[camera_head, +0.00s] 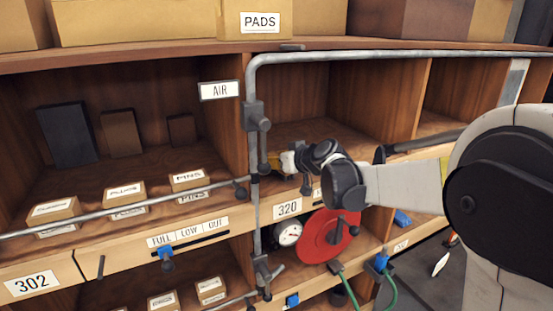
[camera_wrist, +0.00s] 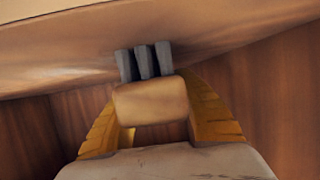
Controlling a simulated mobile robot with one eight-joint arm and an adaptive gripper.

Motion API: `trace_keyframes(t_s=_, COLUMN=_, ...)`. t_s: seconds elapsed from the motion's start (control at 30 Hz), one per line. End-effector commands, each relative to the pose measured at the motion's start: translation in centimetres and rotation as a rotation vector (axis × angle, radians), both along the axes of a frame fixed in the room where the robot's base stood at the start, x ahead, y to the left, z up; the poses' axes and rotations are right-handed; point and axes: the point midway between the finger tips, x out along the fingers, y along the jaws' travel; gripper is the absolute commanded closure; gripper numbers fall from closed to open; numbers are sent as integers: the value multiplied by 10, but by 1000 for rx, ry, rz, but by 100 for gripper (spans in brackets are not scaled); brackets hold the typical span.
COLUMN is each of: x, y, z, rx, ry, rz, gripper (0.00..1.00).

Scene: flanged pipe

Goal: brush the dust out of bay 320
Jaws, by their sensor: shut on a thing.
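Bay 320 (camera_head: 318,128) is the open wooden compartment above the label 320 (camera_head: 288,208). My gripper (camera_head: 275,163) is at the front left of this bay, just right of the upright grey pipe. In the wrist view its yellow fingers (camera_wrist: 152,98) are shut on the sides of a brush with a tan block (camera_wrist: 150,103) and grey bristle tufts (camera_wrist: 146,62). The bristles point to a pale wooden surface and reach or nearly reach it; contact is unclear. The brush is mostly hidden in the head view. I cannot make out separate dust.
A grey pipe (camera_head: 400,57) runs along the top and down the left front of bay 320. A valve fitting (camera_head: 257,118) sits on the upright part. Below are a gauge (camera_head: 288,233) and a red disc (camera_head: 328,238). The left bay holds several small boxes (camera_head: 123,193).

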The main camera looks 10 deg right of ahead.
Motion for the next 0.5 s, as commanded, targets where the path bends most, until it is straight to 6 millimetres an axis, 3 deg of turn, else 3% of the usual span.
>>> trace_keyframes(t_s=0.5, x=8, y=-26, z=1, rx=0, ry=0, rz=-1, gripper=99)
